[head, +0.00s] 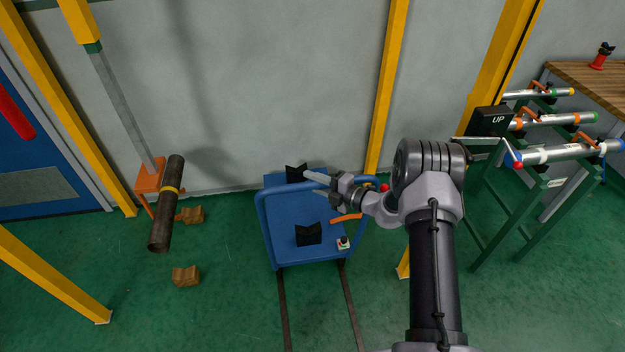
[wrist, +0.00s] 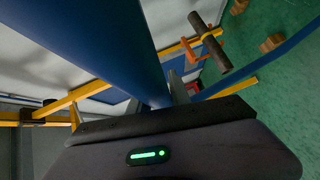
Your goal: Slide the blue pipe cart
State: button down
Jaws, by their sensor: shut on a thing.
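The blue pipe cart (head: 283,230) stands on the green floor near the wall, in the middle of the head view. Its deck carries two black V-shaped supports, one at the back (head: 296,174) and one at the front (head: 309,235), with no pipe in them. A blue tube handle (head: 277,188) arches over the cart. My gripper (head: 325,181) reaches in from the right and is shut on the handle. In the wrist view a large blue bar (wrist: 105,40) runs up close to my gripper (wrist: 176,92); the exact contact is hidden.
Two dark floor rails (head: 285,310) run from the cart toward me. A dark pipe (head: 164,220) with a yellow band rests on an orange stand at left, with wooden blocks (head: 186,276) nearby. A green rack (head: 537,195) with several pipes stands at right. Yellow posts (head: 386,90) flank the cart.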

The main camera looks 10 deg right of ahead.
jog(key=shift+w+d+r, duration=0.1)
jog(key=shift+w+r, duration=0.05)
jog(key=shift+r, duration=0.05)
jog(key=c, duration=1.2)
grip_release()
jog(key=shift+f, duration=0.1)
jog(key=p+v, duration=0.3)
jog(key=v, duration=1.4)
jog(key=shift+s+p, duration=0.2)
jog(key=shift+p, duration=0.15)
